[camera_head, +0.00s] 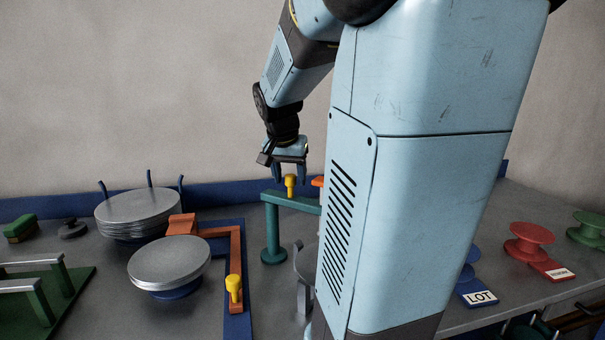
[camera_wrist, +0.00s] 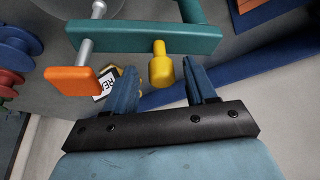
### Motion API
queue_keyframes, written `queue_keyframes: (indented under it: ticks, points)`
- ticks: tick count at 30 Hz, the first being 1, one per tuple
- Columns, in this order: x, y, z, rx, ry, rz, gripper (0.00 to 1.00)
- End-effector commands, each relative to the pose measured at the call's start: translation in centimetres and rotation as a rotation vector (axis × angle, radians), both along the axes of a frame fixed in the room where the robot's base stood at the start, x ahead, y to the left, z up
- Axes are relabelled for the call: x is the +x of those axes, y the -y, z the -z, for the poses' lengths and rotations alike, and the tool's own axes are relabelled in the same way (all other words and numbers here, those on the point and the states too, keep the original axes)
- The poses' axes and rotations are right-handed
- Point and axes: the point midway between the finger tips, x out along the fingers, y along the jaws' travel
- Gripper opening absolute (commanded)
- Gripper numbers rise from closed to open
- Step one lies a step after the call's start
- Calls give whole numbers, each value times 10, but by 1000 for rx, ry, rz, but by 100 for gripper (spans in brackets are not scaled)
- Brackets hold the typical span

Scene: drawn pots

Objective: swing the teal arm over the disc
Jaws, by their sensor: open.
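The teal arm (camera_head: 290,200) reaches right from the top of its teal post (camera_head: 272,235) in the head view, and its far end is behind my own arm. A yellow knob (camera_head: 291,188) stands upright on it. My gripper (camera_head: 290,179) is above the knob, open, fingers pointing down. In the wrist view the knob (camera_wrist: 159,68) lies between my gripper's fingertips (camera_wrist: 160,72), with gaps on both sides. The teal arm (camera_wrist: 125,46) ends near an orange pad (camera_wrist: 72,80). A grey disc (camera_head: 168,257) sits on a blue base at left; a grey rounded surface (camera_wrist: 45,15) is partly in the wrist view.
An orange arm (camera_head: 236,250) with its own yellow knob stands beside the grey disc. A stack of grey plates (camera_head: 138,212) is behind it. Green racks (camera_head: 40,290) are at left. Red (camera_head: 529,240) and green (camera_head: 588,230) spools stand at right. My arm hides the middle.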

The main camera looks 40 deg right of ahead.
Motion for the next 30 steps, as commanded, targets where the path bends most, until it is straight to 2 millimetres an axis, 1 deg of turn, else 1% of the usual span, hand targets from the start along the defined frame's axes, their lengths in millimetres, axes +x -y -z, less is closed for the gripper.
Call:
queue_keyframes:
  ticks: [5, 15, 19, 24, 30]
  points:
    - [-4, -6, -18, -2, 4, -2, 56]
    - [-22, -25, -79, -1, 4, 0, 56]
    - [-28, -32, -100, -1, 4, 0, 56]
    - [-33, -38, -117, -1, 1, 1, 56]
    - [-35, -40, -125, 0, -1, 0, 56]
